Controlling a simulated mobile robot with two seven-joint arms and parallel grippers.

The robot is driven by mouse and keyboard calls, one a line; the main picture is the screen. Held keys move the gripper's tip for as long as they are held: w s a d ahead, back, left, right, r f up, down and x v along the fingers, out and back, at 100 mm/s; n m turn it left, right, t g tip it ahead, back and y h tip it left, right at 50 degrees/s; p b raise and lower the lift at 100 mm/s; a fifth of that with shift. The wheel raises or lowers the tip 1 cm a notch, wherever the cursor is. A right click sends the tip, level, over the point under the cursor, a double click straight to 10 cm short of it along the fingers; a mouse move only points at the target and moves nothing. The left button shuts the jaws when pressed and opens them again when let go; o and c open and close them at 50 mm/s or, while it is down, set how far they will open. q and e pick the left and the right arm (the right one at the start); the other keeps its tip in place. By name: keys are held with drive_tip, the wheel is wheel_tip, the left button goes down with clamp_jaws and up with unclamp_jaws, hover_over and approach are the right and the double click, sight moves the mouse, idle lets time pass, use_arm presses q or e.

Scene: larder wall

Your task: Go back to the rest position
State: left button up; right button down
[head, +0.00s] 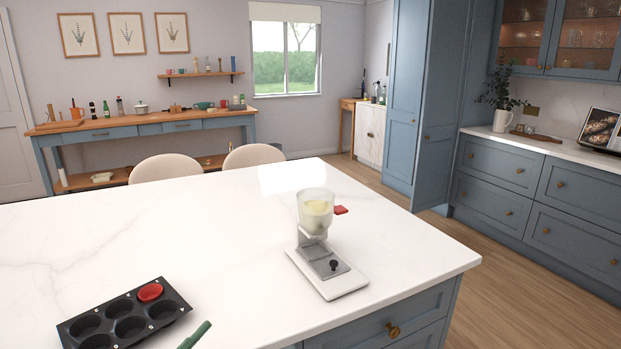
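Neither of my grippers nor my arms show in the head view. A dark muffin tin (127,325) lies at the near left of the white island top (170,240), with a red cup (150,292) in one hollow. A green stick-like thing (196,336) shows beside it, cut off by the bottom edge. A small appliance with a white base (342,285) stands near the island's right corner. Its clear jar (315,212) is upright and holds something pale yellow. A small red part (341,210) sticks out at the jar's right.
Two pale chairs (166,167) stand behind the island. A blue sideboard (130,131) with bottles and pots lines the back wall. Blue cabinets (540,200) run along the right, with a plant in a white jug (502,121). Wooden floor (500,290) between is clear.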

use_arm(q)
drive_tip(key=s+a+f+n+g+y, duration=0.1)
drive_tip(key=s+f+n+y, duration=0.2)
drive_tip(key=f, duration=0.4)
drive_tip(key=s+a+f+n+g+y+p, duration=0.1)
drive_tip(key=s+f+n+g+y, duration=0.1)
drive_tip(key=f, duration=0.6)
drive_tip(key=s+a+f+n+g+y, duration=0.1)
drive_tip(key=s+f+n+g+y, duration=0.1)
drive_tip(key=s+f+n+y, duration=0.2)
wheel_tip(320, 180, down, 3)
drive_tip(key=s+n, duration=0.1)
drive_tip(key=n, duration=0.2)
drive_tip(key=shift+s+f+n+p, duration=0.2)
drive_tip(key=shift+n+p, duration=0.1)
drive_tip(key=shift+p, duration=0.1)
drive_tip(key=s+f+g, duration=0.1)
drive_tip(key=s, duration=0.1)
drive_tip(key=s+f+n+g, duration=0.1)
drive_tip(key=s+f, duration=0.1)
drive_tip(key=s+d+f+n+g, duration=0.1)
drive_tip(key=s+f, duration=0.1)
drive_tip(key=shift+s+f, duration=0.2)
drive_tip(key=shift+s, duration=0.15)
drive_tip(key=shift+c, duration=0.2)
